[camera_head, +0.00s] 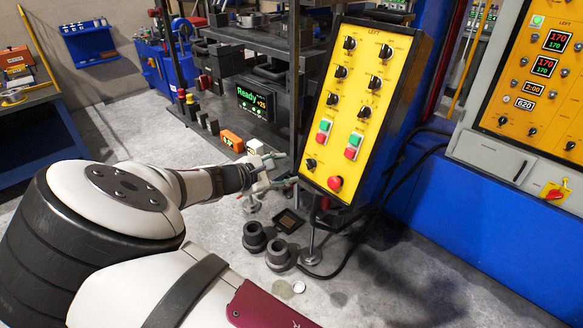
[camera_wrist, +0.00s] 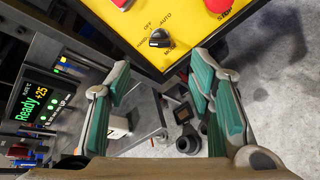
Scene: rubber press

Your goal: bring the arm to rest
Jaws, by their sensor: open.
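My white arm reaches in from the lower left of the head view. My gripper (camera_head: 275,172) is at its end, just left of the lower part of the yellow control panel (camera_head: 366,75). In the wrist view my gripper (camera_wrist: 163,88) is open, its two green-padded fingers (camera_wrist: 222,95) spread apart with nothing held between them. The panel's lower edge lies beyond the fingertips, with a black selector knob (camera_wrist: 160,38) marked OFF and AUTO between them. Whether the fingertips touch the panel cannot be told.
A red button (camera_head: 335,183) sits at the panel's bottom. A dark press frame with a "Ready" display (camera_head: 257,101) stands behind. Dark round parts (camera_head: 279,252) are on the floor below. A blue machine with an orange panel (camera_head: 541,75) is at right. Open floor lies lower right.

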